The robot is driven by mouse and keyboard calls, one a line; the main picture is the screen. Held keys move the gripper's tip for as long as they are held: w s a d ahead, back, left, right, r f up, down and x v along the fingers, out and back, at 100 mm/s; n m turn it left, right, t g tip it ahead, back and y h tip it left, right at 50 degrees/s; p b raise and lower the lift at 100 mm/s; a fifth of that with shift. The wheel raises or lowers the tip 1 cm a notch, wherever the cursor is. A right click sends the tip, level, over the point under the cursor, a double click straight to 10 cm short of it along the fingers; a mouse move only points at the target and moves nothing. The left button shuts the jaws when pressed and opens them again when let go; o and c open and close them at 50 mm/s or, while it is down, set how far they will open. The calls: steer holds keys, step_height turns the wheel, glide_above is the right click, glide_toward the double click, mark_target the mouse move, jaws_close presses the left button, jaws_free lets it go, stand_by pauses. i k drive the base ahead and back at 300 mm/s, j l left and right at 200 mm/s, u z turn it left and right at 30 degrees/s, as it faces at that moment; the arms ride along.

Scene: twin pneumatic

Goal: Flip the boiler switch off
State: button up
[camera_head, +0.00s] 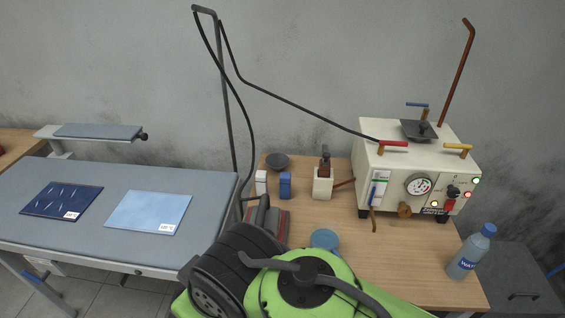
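The boiler (400,160) is a cream box on the right part of the wooden table (395,262). Its front panel has a round pressure gauge (418,185), a brass fitting (404,211) and, at the right, a small black and red control (451,198), seemingly the switch; its position is too small to read. My green and black arm crosses the bottom middle, in front of and left of the boiler. My gripper's fingers cannot be made out.
A water bottle (471,252) stands at the table's right front. A hose runs from the boiler to a tall stand. An ironing table (120,240) fills the left.

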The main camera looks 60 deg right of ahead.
mark_target(450, 204)
steer(key=z, duration=3.4)
